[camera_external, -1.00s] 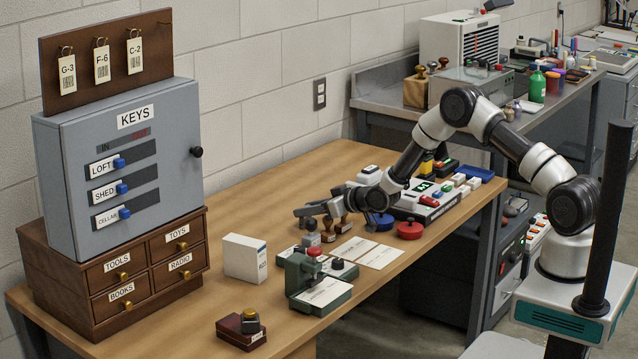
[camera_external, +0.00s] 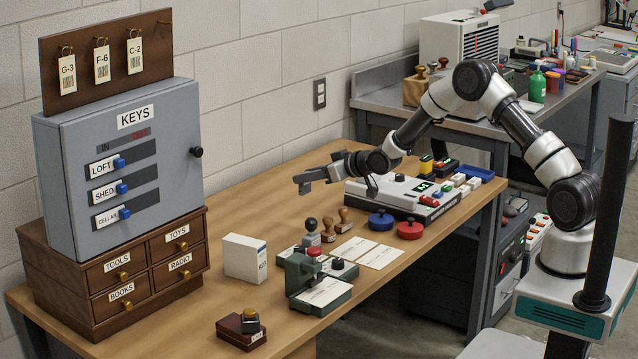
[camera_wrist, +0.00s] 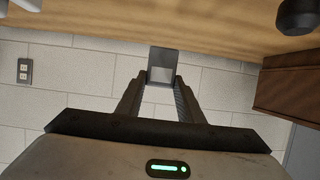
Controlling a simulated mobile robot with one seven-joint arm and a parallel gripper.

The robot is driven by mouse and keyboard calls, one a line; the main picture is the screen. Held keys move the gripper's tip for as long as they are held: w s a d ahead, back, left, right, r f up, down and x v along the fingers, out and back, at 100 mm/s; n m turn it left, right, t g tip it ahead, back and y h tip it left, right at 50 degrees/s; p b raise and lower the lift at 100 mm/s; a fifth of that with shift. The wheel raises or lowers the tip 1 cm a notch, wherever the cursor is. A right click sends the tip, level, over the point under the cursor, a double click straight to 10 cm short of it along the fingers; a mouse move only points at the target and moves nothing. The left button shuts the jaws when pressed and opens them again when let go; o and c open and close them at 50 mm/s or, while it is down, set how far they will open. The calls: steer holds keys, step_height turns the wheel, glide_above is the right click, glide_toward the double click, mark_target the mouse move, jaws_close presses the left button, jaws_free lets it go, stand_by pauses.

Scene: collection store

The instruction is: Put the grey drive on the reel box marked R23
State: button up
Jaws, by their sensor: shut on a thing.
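My gripper (camera_external: 314,178) is in the air over the desk, behind the stamps. It is shut on a small grey block, the grey drive (camera_wrist: 163,66), which shows between the fingertips in the wrist view. In the external view the drive (camera_external: 302,184) is a small dark grey shape at the end of the fingers. A white box (camera_external: 241,257) stands upright on the desk, to the left of and nearer than my gripper. It has a mark on its narrow right side, too small to read surely; it looks like the reel box.
Stamps (camera_external: 329,229), a green-grey press (camera_external: 318,284) and white cards (camera_external: 381,257) lie right of the box. A grey key cabinet (camera_external: 120,150) on wooden drawers (camera_external: 150,275) stands left. A white console (camera_external: 400,196) is below my arm. Bare desk lies behind the box.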

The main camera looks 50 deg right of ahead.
steer(key=s+a+r+n+g+y+p, duration=0.1)
steer(key=s+a+r+n+y+p, duration=0.15)
steer(key=a, duration=0.75)
steer(key=s+a+r+n+g+y+p, duration=0.1)
steer(key=a+r+n+y, duration=0.25)
steer(key=a, duration=0.65)
steer(key=s+a+r+n+g+y+p, duration=0.1)
steer(key=a+r+n+g+y, duration=0.2)
steer(key=a, duration=0.7)
steer(key=t+b, duration=0.1)
steer(key=b, duration=0.2)
glide_above(250, 239)
steer(key=shift+a+f, duration=0.1)
steer(key=shift+f, duration=4.1)
steer(key=shift+f, duration=0.2)
steer(key=o, duration=1.1)
steer(key=shift+c, duration=0.2)
